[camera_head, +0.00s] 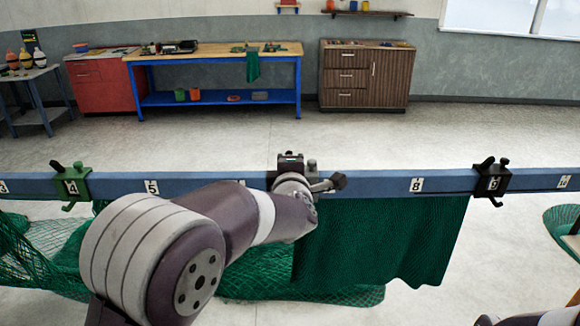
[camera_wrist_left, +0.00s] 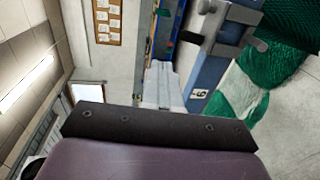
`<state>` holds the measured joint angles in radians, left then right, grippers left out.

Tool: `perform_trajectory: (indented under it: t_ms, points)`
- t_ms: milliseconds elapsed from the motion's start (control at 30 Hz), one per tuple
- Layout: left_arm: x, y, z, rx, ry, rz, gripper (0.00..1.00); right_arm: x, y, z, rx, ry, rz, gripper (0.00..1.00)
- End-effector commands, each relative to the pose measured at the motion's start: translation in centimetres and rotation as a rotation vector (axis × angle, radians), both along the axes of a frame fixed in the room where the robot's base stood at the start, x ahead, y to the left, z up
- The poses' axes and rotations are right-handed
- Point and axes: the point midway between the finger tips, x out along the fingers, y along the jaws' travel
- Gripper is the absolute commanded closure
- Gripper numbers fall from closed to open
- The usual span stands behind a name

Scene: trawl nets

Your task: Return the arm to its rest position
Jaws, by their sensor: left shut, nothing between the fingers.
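My left arm (camera_head: 245,220) reaches from the lower left of the head view to the blue rail (camera_head: 360,183). Its wrist end overlaps a dark clamp (camera_head: 290,160) on the rail, and the fingers are hidden there. In the left wrist view my left gripper (camera_wrist_left: 163,75) is shut and empty, with its pale fingers beside the blue rail (camera_wrist_left: 207,72) near the label 6. A clamp (camera_wrist_left: 222,32) shows there just beyond the fingertips; I cannot tell whether they touch it. Only a bit of my right arm shows at the head view's lower right edge; its gripper is out of view.
A green clamp (camera_head: 72,186) sits on the rail near label 4 and a black clamp (camera_head: 491,182) near label 9. A green net sheet (camera_head: 385,240) hangs below the rail, with more netting (camera_head: 50,250) at left. A blue workbench (camera_head: 215,55) and brown cabinet (camera_head: 366,75) stand behind open floor.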

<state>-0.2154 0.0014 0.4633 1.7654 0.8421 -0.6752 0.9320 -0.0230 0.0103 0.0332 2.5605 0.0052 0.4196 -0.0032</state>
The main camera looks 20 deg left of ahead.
Motion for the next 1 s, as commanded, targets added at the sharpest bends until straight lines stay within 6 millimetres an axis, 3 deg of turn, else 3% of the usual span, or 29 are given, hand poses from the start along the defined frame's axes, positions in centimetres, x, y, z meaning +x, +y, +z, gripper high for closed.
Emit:
perform_trajectory:
  t_ms: [267, 367, 467, 500, 600, 700, 833, 1000]
  points:
    - [0.1, -0.5, -0.7, 0.064, 0.048, -0.039, 1.00, 0.0, 0.0, 0.0, 0.000, 0.000, 0.000, 0.57]
    - [-1.4, -3.6, -5.5, 0.304, 0.274, -0.276, 1.00, 0.0, 0.0, 0.0, 0.000, 0.000, 0.000, 0.57]
    - [-7.2, -5.7, -12.5, 0.636, 0.578, -0.647, 1.00, 0.0, 0.0, 0.0, 0.000, 0.000, 0.000, 0.57]
    - [-10.3, -5.6, -15.0, 0.751, 0.690, -0.796, 1.00, 0.0, 0.0, 0.0, 0.000, 0.000, 0.000, 0.57]
    - [-17.9, -4.1, -19.3, 0.957, 0.916, -1.117, 1.00, 0.0, 0.0, 0.0, 0.000, 0.000, 0.000, 0.57]
    - [-24.3, -1.9, -21.4, 1.059, 1.074, -1.346, 1.00, 0.0, 0.0, 0.0, 0.000, 0.000, 0.000, 0.57]
    - [-28.8, 0.3, -22.2, 1.084, 1.185, -1.459, 1.00, 0.0, 0.0, 0.0, 0.000, 0.000, 0.000, 0.57]
    - [-28.9, 1.2, -22.0, 1.066, 1.194, -1.425, 1.00, 0.0, 0.0, 0.0, 0.000, 0.000, 0.000, 0.57]
